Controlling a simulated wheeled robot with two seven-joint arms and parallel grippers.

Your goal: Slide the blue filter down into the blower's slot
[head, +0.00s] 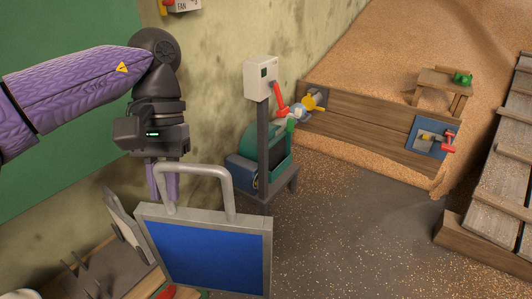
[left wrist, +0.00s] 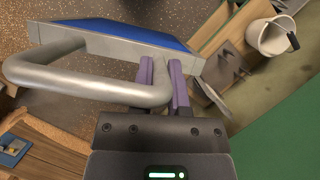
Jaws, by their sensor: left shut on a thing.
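The blue filter (head: 207,258) is a flat blue panel in a grey frame with a grey tube handle on its top edge. It hangs roughly upright in the lower middle of the head view. My left gripper (head: 163,190) is shut on the left part of the handle. In the left wrist view the purple fingers (left wrist: 163,85) close around the tube, and the filter (left wrist: 120,30) shows beyond it. A teal machine with a blue side, apparently the blower (head: 282,158), stands on the floor behind and right of the filter. Its slot cannot be made out. My right gripper is out of view.
A grey post with a white switch box (head: 262,77) and red lever stands before the teal machine. A wooden rack with dark pegs (head: 92,278) is at lower left. A plank-walled grain bin (head: 365,130) lies behind. A white bucket (left wrist: 272,38) shows in the wrist view.

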